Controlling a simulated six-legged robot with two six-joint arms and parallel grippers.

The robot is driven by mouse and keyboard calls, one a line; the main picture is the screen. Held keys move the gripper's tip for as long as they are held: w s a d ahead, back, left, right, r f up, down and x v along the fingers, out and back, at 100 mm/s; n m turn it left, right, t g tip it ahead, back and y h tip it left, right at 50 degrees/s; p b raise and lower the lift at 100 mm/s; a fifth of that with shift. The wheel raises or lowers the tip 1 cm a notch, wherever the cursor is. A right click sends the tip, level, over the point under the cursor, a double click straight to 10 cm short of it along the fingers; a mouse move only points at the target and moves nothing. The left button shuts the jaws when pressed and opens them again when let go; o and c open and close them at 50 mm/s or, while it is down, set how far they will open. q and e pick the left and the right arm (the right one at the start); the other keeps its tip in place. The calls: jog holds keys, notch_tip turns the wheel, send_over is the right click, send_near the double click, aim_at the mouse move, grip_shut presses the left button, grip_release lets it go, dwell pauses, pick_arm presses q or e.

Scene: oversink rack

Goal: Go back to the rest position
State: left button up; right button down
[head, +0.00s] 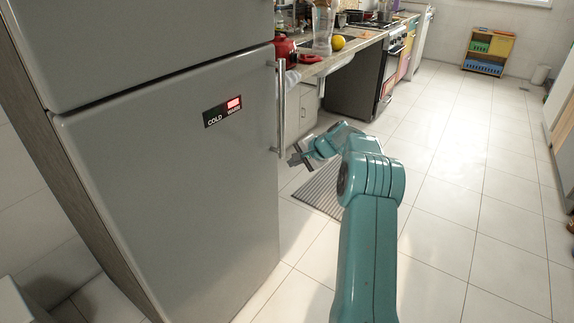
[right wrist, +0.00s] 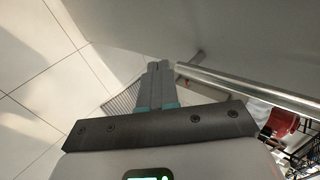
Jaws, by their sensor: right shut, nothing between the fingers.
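My right arm, teal, reaches forward from the bottom of the head view. My right gripper (head: 300,153) is beside the handle edge of the grey fridge, at its right side. In the right wrist view the two fingers of the right gripper (right wrist: 158,68) are together with nothing between them. The fridge's metal handle (right wrist: 250,88) runs close to the right of the fingers in that view, and the fingers are not around it. My left gripper does not show in either view.
The tall grey fridge (head: 170,170) fills the left, its doors shut. A striped mat (head: 322,190) lies on the floor beyond the gripper. A counter (head: 335,62) with a red pot (head: 285,50) and a yellow fruit (head: 338,42) stands behind.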

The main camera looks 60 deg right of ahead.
jog(key=shift+s+r, duration=0.2)
jog(key=shift+s, duration=0.05)
jog(key=w+a+f+n+g+y, duration=0.1)
jog(key=w+a+f+n, duration=0.15)
jog(key=a+f, duration=0.55)
jog(key=w+a+f+n+g+y, duration=0.15)
jog(key=w+a+f, duration=0.25)
jog(key=a+f, duration=0.4)
jog(key=s+a+f+n+g+y, duration=0.15)
jog(key=a+f, duration=0.25)
jog(key=a, duration=0.4)
jog(key=a+f+n+g, duration=0.1)
jog(key=a+f+n, duration=0.25)
jog(key=a, duration=0.55)
jog(key=s+a+f+n+g+y, duration=0.1)
jog(key=a+f, duration=0.3)
jog(key=a, duration=0.4)
jog(key=s+a+f+n+g+y, duration=0.1)
jog(key=s+a+n, duration=0.3)
jog(key=s+a, duration=0.4)
jog(key=s+a+n+g, duration=0.2)
jog(key=s+a+n, duration=0.25)
jog(key=a, duration=0.55)
notch_tip(320, 180, up, 14)
jog(key=s+a+p, duration=0.1)
jog(key=s+p, duration=0.1)
jog(key=p, duration=1.1)
jog(key=shift+s+a+p, duration=0.15)
jog(key=shift+a+p, duration=0.15)
jog(key=shift+p, duration=0.1)
